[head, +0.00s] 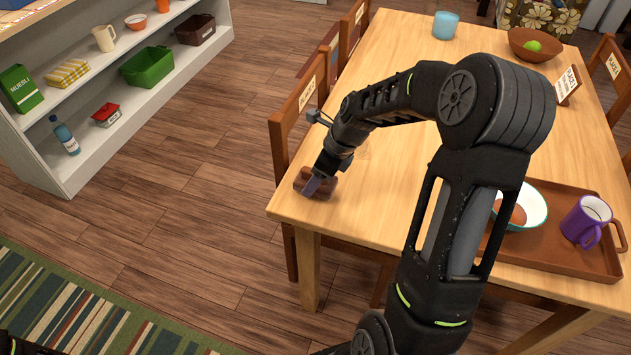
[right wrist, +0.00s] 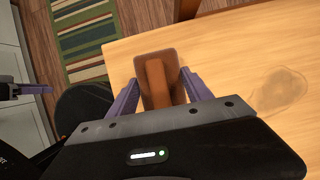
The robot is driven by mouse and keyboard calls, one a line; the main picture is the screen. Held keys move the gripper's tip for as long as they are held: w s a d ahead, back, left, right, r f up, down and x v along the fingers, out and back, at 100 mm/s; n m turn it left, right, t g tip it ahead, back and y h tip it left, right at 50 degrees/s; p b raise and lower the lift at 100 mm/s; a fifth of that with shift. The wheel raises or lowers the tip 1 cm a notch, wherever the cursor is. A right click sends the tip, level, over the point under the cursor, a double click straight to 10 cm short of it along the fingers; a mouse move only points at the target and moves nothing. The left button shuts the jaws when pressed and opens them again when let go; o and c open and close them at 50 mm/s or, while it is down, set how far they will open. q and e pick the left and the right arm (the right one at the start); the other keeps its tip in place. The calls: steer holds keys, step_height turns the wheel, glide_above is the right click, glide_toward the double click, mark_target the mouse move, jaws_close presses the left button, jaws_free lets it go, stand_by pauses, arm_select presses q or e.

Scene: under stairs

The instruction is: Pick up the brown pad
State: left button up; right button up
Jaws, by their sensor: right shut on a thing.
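The brown pad (head: 315,184) is a small block with a raised ridge on top, at the near left corner of the wooden table. It also shows in the right wrist view (right wrist: 168,62). My right gripper (head: 311,186) reaches down onto it. In the right wrist view its purple fingers (right wrist: 165,84) stand on both sides of the pad, shut on it. I cannot tell whether the pad touches the tabletop. Part of my left gripper (right wrist: 30,90) shows at the left edge of the right wrist view; its jaws are unclear.
The wooden table (head: 392,232) carries a brown tray (head: 560,262) with a bowl (head: 528,206) and purple mug (head: 588,220), a blue cup (head: 446,25) and a brown bowl (head: 533,46). Chairs (head: 293,125) line its left side. A white shelf (head: 100,119) stands further left.

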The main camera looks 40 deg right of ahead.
step_height(320, 180, up, 8)
steer(key=shift+r, duration=0.2)
stand_by(0.5)
